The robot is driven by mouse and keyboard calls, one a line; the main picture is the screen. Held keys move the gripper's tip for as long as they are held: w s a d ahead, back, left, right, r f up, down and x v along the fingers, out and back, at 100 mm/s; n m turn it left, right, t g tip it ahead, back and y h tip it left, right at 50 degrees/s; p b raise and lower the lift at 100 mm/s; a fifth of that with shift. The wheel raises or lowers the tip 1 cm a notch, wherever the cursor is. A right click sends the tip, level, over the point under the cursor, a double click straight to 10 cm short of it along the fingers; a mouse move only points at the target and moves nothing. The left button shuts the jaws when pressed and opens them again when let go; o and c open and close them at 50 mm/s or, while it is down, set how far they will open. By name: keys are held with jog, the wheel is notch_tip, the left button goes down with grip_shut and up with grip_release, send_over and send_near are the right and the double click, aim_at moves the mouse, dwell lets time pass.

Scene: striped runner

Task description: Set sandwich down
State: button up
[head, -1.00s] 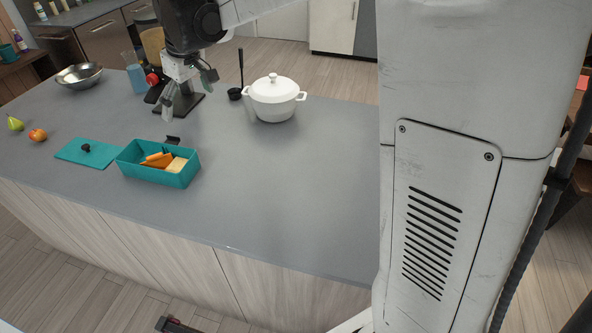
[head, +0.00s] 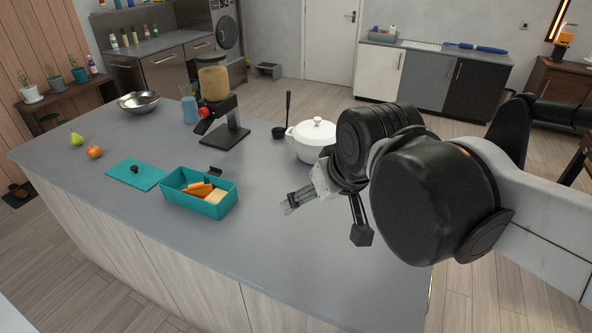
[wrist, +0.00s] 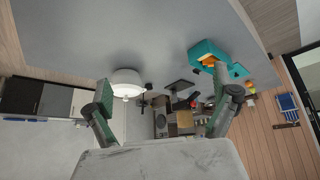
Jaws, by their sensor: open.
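A teal lunch box (head: 190,205) stands open on the grey counter. In it lie a pale, square-cut piece that looks like the sandwich (head: 212,197) and orange sticks (head: 197,189). The box also shows in the wrist view (wrist: 203,52), upper right, where its contents are small. Its teal lid (head: 140,178) lies flat on the counter to its left. My gripper (head: 288,205) is above the counter, right of the box and apart from it. In the wrist view its two fingers (wrist: 163,98) are spread with nothing between them.
A white pot (head: 310,140) stands behind my gripper, with a black ladle in its holder (head: 280,131) beside it. A blender-like machine (head: 226,132) stands behind the box. The front-right counter is clear.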

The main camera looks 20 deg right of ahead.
jog(key=shift+m+t, duration=0.3)
jog(key=shift+m, duration=0.2)
jog(key=s+f, duration=0.1)
jog(key=s, duration=0.1)
jog(key=s+d+f, duration=0.1)
jog(key=s, duration=0.1)
jog(key=shift+d+f, duration=0.1)
jog(key=shift+f, duration=0.25)
notch_tip(320, 180, down, 11)
jog(key=b, duration=1.1)
